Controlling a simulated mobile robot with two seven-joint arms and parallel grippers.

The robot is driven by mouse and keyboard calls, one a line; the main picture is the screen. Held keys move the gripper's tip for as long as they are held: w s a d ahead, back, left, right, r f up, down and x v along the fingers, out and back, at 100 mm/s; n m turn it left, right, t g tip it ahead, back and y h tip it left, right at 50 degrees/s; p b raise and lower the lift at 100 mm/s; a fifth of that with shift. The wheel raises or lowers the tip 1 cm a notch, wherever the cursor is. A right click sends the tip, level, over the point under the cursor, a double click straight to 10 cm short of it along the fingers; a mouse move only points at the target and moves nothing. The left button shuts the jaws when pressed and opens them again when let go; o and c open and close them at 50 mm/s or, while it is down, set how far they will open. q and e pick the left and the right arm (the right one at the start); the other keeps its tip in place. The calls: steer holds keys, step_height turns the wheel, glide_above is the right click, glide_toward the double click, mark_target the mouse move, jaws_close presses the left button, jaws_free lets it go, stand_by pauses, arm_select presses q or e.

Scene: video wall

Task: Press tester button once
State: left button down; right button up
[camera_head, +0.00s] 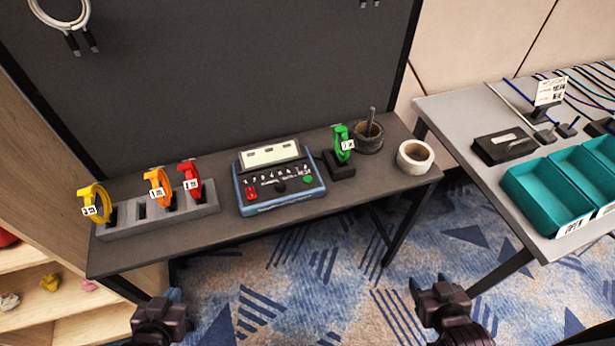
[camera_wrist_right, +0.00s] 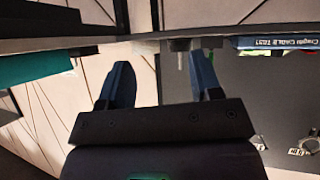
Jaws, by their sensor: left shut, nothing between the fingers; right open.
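The tester (camera_head: 243,199) is a blue-edged box on the dark table, with a pale display on top. Its sloping front panel has red parts at the left, a black knob in the middle and a round green button (camera_head: 308,180) at the right. Its blue edge (camera_wrist_right: 275,42) shows at the upper right of the right wrist view. My left gripper (camera_head: 172,294) is shut and empty, in front of the table and left of the tester. My right gripper (camera_head: 438,282) is open and empty, in front and right of it. Neither touches the tester.
A grey holder (camera_head: 150,226) with yellow, orange and red cable coils stands left of the tester. Teal bins (camera_head: 545,193) sit on another table.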

steer(key=shift+s+f, duration=0.4)
steer(key=shift+s, duration=0.15)
jaws_close()
steer(key=shift+w, duration=0.15)
steer(key=shift+w+r, duration=0.4)
steer(key=shift+s, duration=0.1)
steer(key=shift+s+f, duration=0.4)
steer(key=shift+s, duration=0.05)
